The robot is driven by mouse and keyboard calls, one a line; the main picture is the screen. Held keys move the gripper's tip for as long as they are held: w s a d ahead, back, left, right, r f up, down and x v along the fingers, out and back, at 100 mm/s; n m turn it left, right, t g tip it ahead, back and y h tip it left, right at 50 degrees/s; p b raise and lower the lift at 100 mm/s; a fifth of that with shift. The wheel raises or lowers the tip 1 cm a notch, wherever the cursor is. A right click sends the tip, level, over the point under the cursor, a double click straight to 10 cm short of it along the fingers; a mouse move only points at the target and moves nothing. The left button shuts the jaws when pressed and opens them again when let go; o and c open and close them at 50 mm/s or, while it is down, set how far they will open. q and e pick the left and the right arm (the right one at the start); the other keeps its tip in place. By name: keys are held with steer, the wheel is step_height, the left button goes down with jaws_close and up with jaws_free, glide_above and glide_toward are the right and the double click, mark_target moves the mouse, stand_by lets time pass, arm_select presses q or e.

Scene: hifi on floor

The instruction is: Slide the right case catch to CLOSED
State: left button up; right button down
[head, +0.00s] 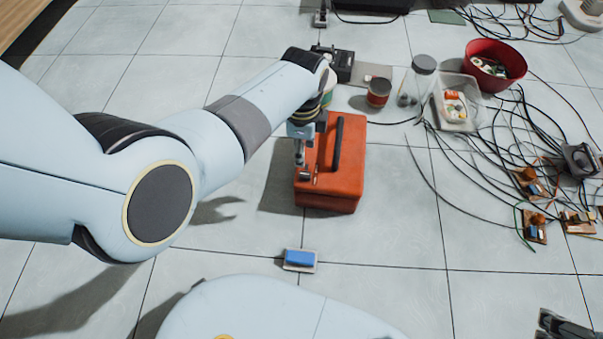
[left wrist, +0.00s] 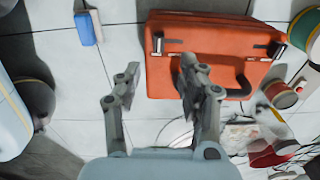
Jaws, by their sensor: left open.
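The orange case (head: 350,185) lies on the tiled floor with a black handle (head: 337,145) on top. In the left wrist view the case (left wrist: 205,35) shows two small metal catches, one near its left end (left wrist: 158,44) and one near its right end (left wrist: 268,48). No CLOSED marking is legible. My left gripper (head: 301,158) is at the left edge of the case in the head view. In the left wrist view its fingers (left wrist: 160,66) are apart with nothing between them, below the left-end catch. My right gripper (head: 560,325) shows only partly at the bottom right corner, away from the case.
A blue block on a pale base (head: 300,259) lies on the floor in front of the case. A red jar (head: 378,92), a glass jar (head: 417,80), a clear tray (head: 455,103) and a red bowl (head: 495,65) stand behind it. Cables and small boards spread at the right.

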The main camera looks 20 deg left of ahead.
arm_select(q)
steer(key=b, duration=0.3)
glide_above(301, 174)
step_height(301, 174, down, 5)
steer(key=shift+r, duration=0.2)
steer(key=shift+f+b, duration=0.45)
steer(key=shift+f, duration=0.35)
steer(key=shift+f+b, duration=0.55)
steer(key=shift+f, duration=0.2)
steer(key=shift+f+b, duration=0.65)
steer(key=shift+f, duration=0.25)
steer(key=shift+w+f, duration=0.1)
steer(key=shift+f, duration=0.15)
arm_select(e)
steer(key=shift+w+a+f+n+t+y, duration=0.15)
steer(key=shift+w+f+t, duration=0.5)
steer(key=shift+t, duration=0.9)
steer(key=shift+w+a+f+n+t+y, duration=0.1)
steer(key=shift+w+a+f+t, duration=0.2)
steer(key=shift+f+t, duration=1)
steer(key=shift+w+a+f+n+t+y, duration=0.15)
steer(key=shift+w+f+t, duration=0.4)
steer(key=shift+t, duration=1.3)
steer(key=shift+d, duration=0.1)
arm_select(q)
jaws_close()
